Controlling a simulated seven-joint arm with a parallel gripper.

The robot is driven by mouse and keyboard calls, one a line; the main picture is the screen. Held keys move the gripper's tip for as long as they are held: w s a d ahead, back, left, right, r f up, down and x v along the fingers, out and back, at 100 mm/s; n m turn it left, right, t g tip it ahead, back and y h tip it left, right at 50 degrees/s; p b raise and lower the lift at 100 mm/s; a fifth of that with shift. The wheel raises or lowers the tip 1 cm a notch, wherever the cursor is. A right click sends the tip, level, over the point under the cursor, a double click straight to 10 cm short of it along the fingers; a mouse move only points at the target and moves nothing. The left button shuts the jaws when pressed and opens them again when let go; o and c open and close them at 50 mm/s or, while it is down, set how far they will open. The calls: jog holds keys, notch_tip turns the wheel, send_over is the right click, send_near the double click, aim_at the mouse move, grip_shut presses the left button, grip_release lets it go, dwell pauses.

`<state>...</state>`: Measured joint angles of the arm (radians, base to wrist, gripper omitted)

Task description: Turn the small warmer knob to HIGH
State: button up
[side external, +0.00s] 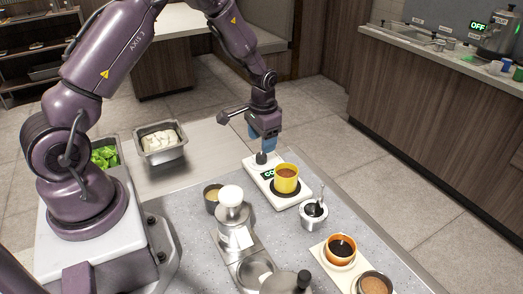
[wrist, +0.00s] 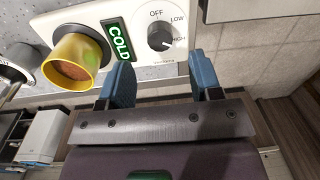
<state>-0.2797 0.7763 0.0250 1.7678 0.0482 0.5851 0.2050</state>
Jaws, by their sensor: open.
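The small warmer (side external: 297,199) is a pale slab with a green-lit display reading COLD (wrist: 119,40). Its round dark knob (wrist: 160,37) has OFF, LOW and HIGH printed around it; a pale mark on its lower right appears to lie towards HIGH, but is too small to be sure. In the side view the knob (side external: 261,158) is just below my gripper (side external: 263,145). In the wrist view my gripper (wrist: 163,76) is open, its blue fingers apart and empty, with the knob ahead between their lines. Contact with the knob cannot be told.
A yellow cup (wrist: 76,62) of brown sauce stands on the warmer beside the display. A small metal pot (side external: 314,215), a white-topped dispenser (side external: 231,222) and an orange cup (side external: 341,249) stand nearby.

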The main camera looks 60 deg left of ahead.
aim_at(263, 157)
notch_tip(263, 157, up, 8)
jog(key=shift+d+f, duration=0.15)
jog(key=shift+d, duration=0.05)
